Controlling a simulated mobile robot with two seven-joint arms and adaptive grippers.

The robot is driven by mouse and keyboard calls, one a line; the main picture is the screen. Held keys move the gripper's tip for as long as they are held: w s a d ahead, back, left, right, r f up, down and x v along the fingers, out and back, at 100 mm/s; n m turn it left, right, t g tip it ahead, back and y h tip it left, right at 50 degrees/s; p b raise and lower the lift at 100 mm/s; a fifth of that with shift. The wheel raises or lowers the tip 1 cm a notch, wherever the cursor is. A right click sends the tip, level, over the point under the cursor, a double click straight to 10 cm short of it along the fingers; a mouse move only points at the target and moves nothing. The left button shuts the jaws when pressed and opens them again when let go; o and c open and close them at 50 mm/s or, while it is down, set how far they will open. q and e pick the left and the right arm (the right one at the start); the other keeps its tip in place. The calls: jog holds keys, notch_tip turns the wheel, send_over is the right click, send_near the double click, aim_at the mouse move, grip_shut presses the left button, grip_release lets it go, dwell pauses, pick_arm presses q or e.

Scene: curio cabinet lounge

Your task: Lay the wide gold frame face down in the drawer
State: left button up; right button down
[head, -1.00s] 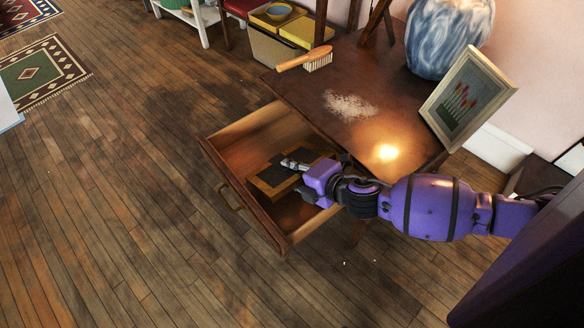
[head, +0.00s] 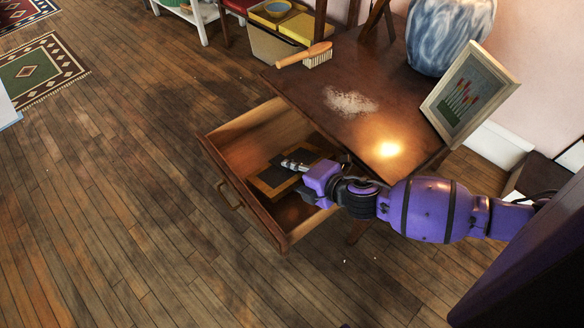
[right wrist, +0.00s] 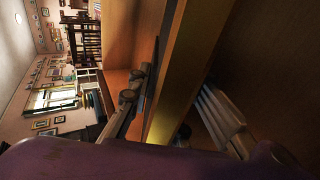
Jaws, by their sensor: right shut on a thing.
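The wide gold frame (head: 264,187) is inside the open drawer (head: 228,178), its dark back facing up and its gold edge showing. My right gripper (head: 287,163) reaches into the drawer from the right and is shut on the frame. In the right wrist view, the gold edge (right wrist: 185,75) passes between the two fingers of my gripper (right wrist: 170,105). My arm hides part of the frame, and I cannot tell whether it rests fully on the drawer floor. My left gripper is not in view.
On the tabletop (head: 330,75) are a brush (head: 305,56), a pale powder patch (head: 350,103), a blue-white vase (head: 448,35) and a pale picture frame (head: 470,95) with red flowers, leaning. The wooden floor (head: 110,200) left of the drawer is clear.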

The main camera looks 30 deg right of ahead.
jog(key=shift+f, duration=0.15)
jog(key=c, duration=1.5)
grip_release()
jog(key=shift+c, duration=0.2)
jog(key=shift+f, duration=0.1)
jog(key=v, duration=0.7)
jog(key=shift+s+r, duration=0.2)
